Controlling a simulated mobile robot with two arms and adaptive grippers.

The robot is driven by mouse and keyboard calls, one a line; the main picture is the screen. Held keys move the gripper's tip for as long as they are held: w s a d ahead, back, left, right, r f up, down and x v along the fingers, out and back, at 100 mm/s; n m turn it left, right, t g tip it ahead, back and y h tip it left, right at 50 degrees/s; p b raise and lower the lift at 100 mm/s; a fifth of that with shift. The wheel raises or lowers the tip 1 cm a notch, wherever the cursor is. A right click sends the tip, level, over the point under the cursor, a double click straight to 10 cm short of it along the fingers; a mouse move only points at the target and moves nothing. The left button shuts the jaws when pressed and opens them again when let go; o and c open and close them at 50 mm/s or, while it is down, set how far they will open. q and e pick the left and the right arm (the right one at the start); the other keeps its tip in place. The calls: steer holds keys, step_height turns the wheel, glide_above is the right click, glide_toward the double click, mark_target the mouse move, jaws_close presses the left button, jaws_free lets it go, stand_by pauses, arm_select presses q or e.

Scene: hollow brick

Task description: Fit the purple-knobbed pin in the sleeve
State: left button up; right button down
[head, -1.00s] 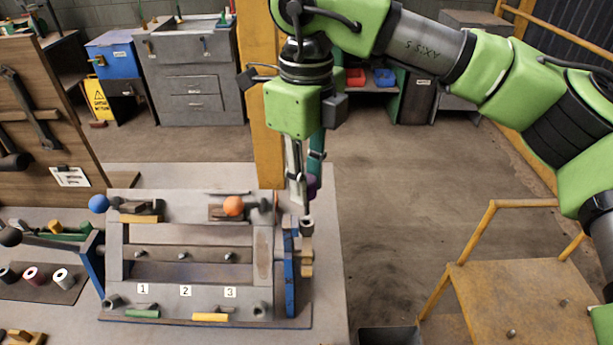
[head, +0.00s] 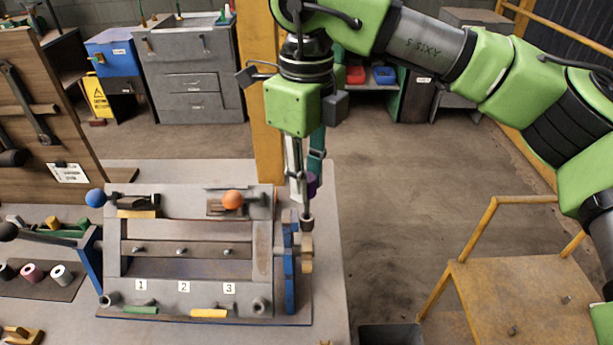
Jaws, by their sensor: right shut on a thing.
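My right gripper (head: 306,182) points straight down above the right end of the grey fixture (head: 264,247). It is shut on the purple-knobbed pin, whose purple knob (head: 313,186) shows partly behind the fingers. A dark round collar-like part (head: 307,221) is directly below the fingers, above a tan block (head: 307,245). I cannot tell whether this collar belongs to the pin or to the sleeve, nor whether the pin is inside the sleeve. My left gripper is not in view.
Several short cylinders (head: 61,275) lie at left. A yellow-framed stand (head: 535,285) is at right, with open floor behind it.

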mark_target(307, 213)
steer(key=shift+f+b, duration=2.15)
steer(key=shift+f, duration=0.6)
stand_by(0.8)
steer(key=c, duration=1.7)
jaws_free()
steer(key=shift+r, duration=0.15)
step_height(307, 213, up, 12)
steer(key=shift+f, duration=0.1)
steer(key=shift+f, duration=0.1)
